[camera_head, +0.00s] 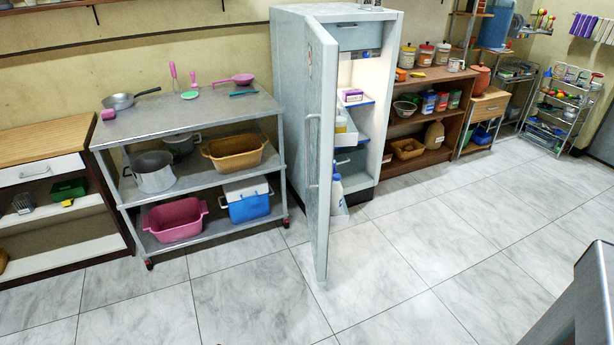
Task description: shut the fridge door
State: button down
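The fridge (296,95) is pale grey-blue and stands against the back wall in the middle of the view. Its door (320,160) is hinged on the left and stands wide open, swung out toward me, so I see it nearly edge-on. A long vertical handle (308,160) runs along the door's outer left face. Inside, the lit shelves hold a small purple box (352,96), and door bins carry a white bottle (337,190). Part of the interior is hidden behind the door. My gripper is not in view.
A grey wheeled metal cart (185,115) with pans and tubs stands left of the fridge, close to the door's outer side. A wooden shelf (430,156) with jars stands to the right. The tiled floor (400,260) in front is clear. A grey object (595,300) fills the lower right corner.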

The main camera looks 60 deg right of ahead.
aim_at(321, 51)
jog(key=i, duration=0.85)
jog(key=u, duration=0.05)
